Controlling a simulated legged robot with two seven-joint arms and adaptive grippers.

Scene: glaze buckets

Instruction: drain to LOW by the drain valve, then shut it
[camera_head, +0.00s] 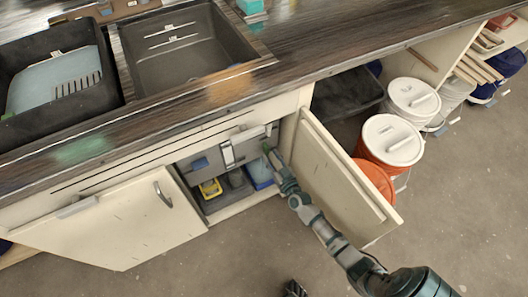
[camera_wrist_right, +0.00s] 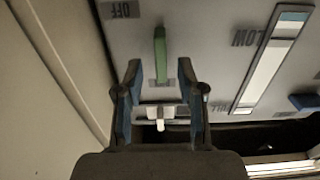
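A grey tank (camera_head: 208,163) with a pale upright level gauge (camera_head: 228,152) stands in the open cabinet under the sink. In the right wrist view, upside down, the gauge (camera_wrist_right: 272,60) has a teal band at its picture-top end, by the LOW mark. The drain valve's green lever (camera_wrist_right: 160,50) points up the picture, beside the printed OFF. A white spout (camera_wrist_right: 158,115) sits below it. My right gripper (camera_wrist_right: 160,72) is open, its fingers either side of the lever's lower part; contact cannot be told. A dark part (camera_head: 293,289) at the bottom edge may be my left gripper.
Two cabinet doors stand open: the left one (camera_head: 120,225) and the right one (camera_head: 338,178), close beside my right arm. A yellow item (camera_head: 210,188) and a blue container (camera_head: 260,172) sit low in the cabinet. Lidded buckets (camera_head: 392,140) stand right. The floor in front is clear.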

